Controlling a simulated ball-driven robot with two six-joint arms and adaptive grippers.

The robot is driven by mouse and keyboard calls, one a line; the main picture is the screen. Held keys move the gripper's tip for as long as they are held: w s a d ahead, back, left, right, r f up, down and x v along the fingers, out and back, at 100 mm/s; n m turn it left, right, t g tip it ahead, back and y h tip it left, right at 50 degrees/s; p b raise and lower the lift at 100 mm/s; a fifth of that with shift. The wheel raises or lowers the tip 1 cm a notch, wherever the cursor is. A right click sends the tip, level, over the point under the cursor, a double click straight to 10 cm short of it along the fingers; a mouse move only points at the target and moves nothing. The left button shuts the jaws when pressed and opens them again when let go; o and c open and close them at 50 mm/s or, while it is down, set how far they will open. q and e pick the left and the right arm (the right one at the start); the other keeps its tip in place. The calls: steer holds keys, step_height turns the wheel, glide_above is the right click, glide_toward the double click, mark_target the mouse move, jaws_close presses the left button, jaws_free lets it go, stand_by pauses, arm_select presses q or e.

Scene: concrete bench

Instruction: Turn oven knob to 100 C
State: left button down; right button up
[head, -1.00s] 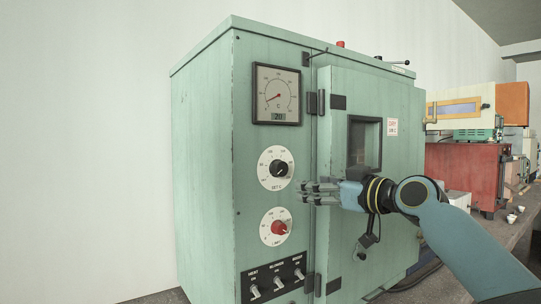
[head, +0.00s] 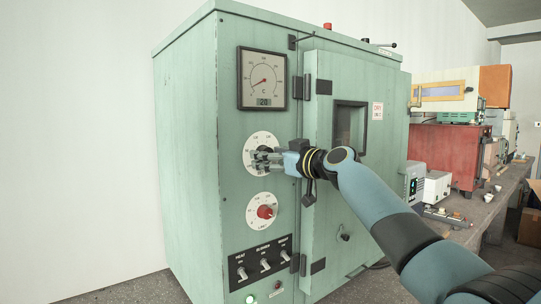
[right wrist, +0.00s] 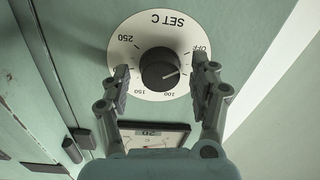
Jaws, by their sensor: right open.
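The oven (head: 187,150) is a green cabinet with a dial gauge (head: 262,78) whose small display reads 20. Below the gauge is the black SET C knob on a white scale plate (head: 262,138). In the right wrist view the black knob (right wrist: 159,69) sits on the plate, upside down, its white mark pointing between OFF and 100. My right gripper (head: 262,160) is in front of the knob; in the right wrist view (right wrist: 162,82) its open fingers are on either side of the knob, with gaps. My left gripper is out of view.
A red knob (head: 265,211) is below, then a black panel of toggle switches (head: 262,263) with a lit green lamp (head: 250,299). The oven door (head: 328,180) and its hinges are just right. A bench (head: 485,205) with a red unit (head: 440,155) stands farther right.

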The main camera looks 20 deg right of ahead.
steer(key=shift+c, duration=0.4)
steer(key=c, duration=1.1)
steer(key=shift+m, duration=0.3)
steer(key=m+p, duration=0.1)
steer(key=m, duration=0.9)
steer(key=m+t+h+p, duration=0.1)
steer(key=m, duration=0.8)
steer(key=shift+m, duration=0.4)
steer(key=shift+f, duration=0.1)
